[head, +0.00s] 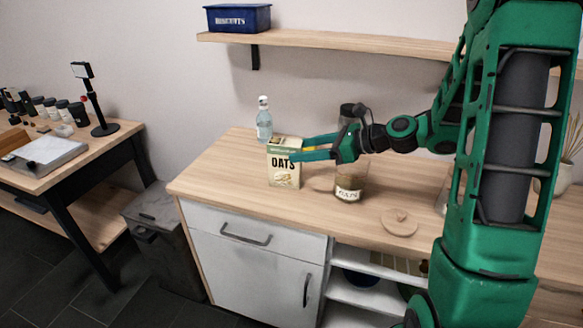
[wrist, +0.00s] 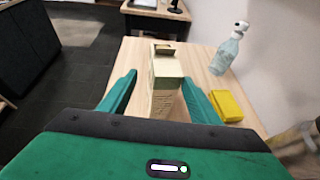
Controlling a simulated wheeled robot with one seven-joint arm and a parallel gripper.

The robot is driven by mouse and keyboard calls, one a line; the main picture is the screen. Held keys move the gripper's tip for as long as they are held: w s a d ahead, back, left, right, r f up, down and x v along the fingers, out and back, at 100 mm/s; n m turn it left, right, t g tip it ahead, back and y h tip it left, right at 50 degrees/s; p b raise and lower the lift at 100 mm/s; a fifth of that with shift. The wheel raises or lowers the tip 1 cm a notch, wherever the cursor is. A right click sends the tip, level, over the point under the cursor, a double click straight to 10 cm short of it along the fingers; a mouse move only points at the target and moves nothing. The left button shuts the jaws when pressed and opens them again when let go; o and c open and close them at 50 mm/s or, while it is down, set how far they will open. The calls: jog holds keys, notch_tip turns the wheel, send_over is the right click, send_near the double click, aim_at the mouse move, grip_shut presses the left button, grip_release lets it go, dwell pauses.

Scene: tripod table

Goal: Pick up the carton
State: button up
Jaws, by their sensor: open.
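The carton (head: 284,169), a cream and green box labelled "OATS", stands upright on the wooden counter near its left end. In the wrist view the carton (wrist: 165,78) stands between my two green fingers. My gripper (head: 307,148) is open and reaches the carton from the right at its upper part. In the wrist view my gripper (wrist: 158,95) has a finger on each side of the carton. A gap shows on the left; on the right I cannot tell whether the finger touches. The carton's lower part is partly hidden in the wrist view.
A clear bottle (head: 264,120) stands behind the carton. A labelled glass jar (head: 350,182) stands right of it, with a round wooden lid (head: 399,222) in front. A yellow item (wrist: 227,105) lies beside the right finger. A shelf (head: 330,42) hangs above.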

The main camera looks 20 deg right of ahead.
aim_at(282, 152)
jog(key=shift+x, duration=4)
jog(key=shift+w+r, duration=0.15)
jog(key=c, duration=1.4)
